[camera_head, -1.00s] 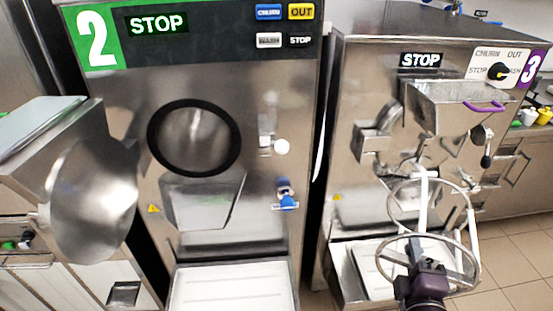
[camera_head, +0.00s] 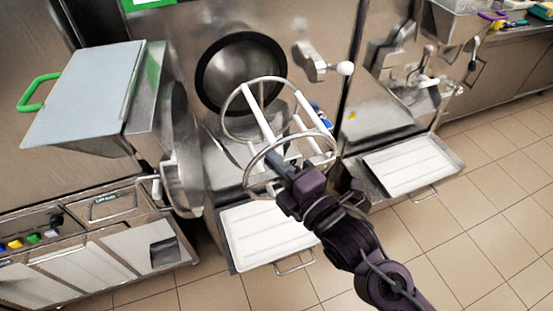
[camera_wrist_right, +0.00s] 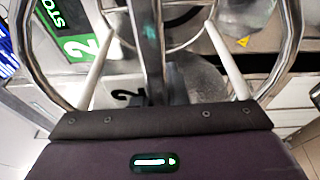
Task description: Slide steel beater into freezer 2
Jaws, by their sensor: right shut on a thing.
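The steel beater (camera_head: 228,110) has two round steel rims joined by white bars. My right gripper (camera_head: 284,168) is shut on the beater at its near rim and holds it tilted in front of freezer 2. In the right wrist view the beater's rim (camera_wrist_right: 286,50) and white bars spread out ahead of the gripper. Freezer 2's round opening (camera_head: 240,75) has a black ring and stands uncovered; the beater's far rim overlaps its lower right edge in the head view, and the gap between them cannot be judged. The freezer's round door (camera_head: 184,140) is swung open to the left. My left gripper is out of view.
A hopper with a grey lid and green handle (camera_head: 38,92) juts out at the left. A lever with a white ball (camera_head: 345,68) is right of the opening. A white tray (camera_head: 262,235) sits below. Another freezer with a tray (camera_head: 412,165) stands right.

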